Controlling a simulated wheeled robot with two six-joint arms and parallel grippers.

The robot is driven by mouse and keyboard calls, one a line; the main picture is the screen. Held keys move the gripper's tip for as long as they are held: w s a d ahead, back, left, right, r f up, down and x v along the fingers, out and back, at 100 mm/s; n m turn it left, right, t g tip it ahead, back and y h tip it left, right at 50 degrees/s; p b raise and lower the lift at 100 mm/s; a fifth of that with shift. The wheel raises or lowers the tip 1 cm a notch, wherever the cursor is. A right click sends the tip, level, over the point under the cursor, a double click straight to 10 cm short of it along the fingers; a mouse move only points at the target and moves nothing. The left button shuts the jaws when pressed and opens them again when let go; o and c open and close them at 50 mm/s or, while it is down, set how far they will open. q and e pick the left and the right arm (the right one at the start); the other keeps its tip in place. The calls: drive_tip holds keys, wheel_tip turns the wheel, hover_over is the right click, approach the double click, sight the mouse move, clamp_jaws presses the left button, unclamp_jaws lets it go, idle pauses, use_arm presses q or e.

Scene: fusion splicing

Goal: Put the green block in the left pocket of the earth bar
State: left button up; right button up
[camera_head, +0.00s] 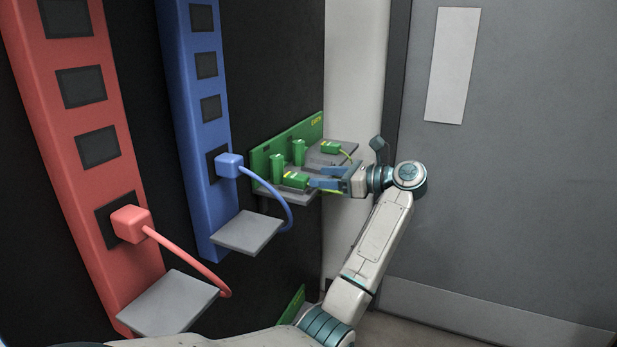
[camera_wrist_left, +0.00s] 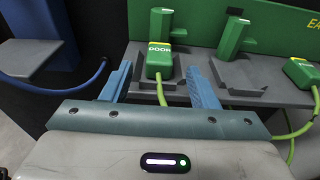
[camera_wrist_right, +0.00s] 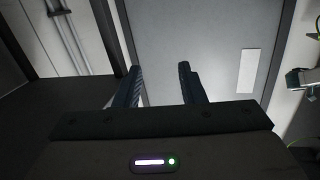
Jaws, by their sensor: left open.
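The green block (camera_wrist_left: 160,58) marked DOOR lies at the left end of the earth bar's grey shelf, with a yellow-green cord hanging from its front. In the head view the green block (camera_head: 296,180) shows just left of my left fingertips. My left gripper (camera_wrist_left: 159,72) is open, with one blue finger on each side of the block's front and gaps beside it. The green earth bar (camera_head: 262,162) stands behind, with two upright green posts. The left post (camera_wrist_left: 160,24) stands right behind the block. My right gripper (camera_wrist_right: 160,84) is open and empty, away from the bar.
A second green block (camera_head: 330,147) with a cord lies at the right of the shelf. A blue bar (camera_head: 197,120) and a red bar (camera_head: 80,130) stand left, each with a corded plug and grey ledge. A grey door (camera_wrist_right: 200,40) faces my right gripper.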

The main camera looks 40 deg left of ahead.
use_arm(q)
drive_tip(key=v, duration=0.6)
drive_tip(key=s+d+f+n+t+h, duration=0.7)
drive_tip(key=s+d+f+t+h, duration=0.1)
drive_tip(key=s+f+t, duration=0.3)
drive_tip(key=s+d+f+n+t+h, duration=0.7)
drive_tip(key=s+f+t, duration=0.4)
drive_tip(key=s, duration=0.3)
drive_tip(key=shift+s+d+f+t+h, duration=0.25)
drive_tip(key=shift+d+f+t+h, duration=0.15)
drive_tip(key=shift+d+h, duration=0.45)
drive_tip(key=shift+r, duration=0.1)
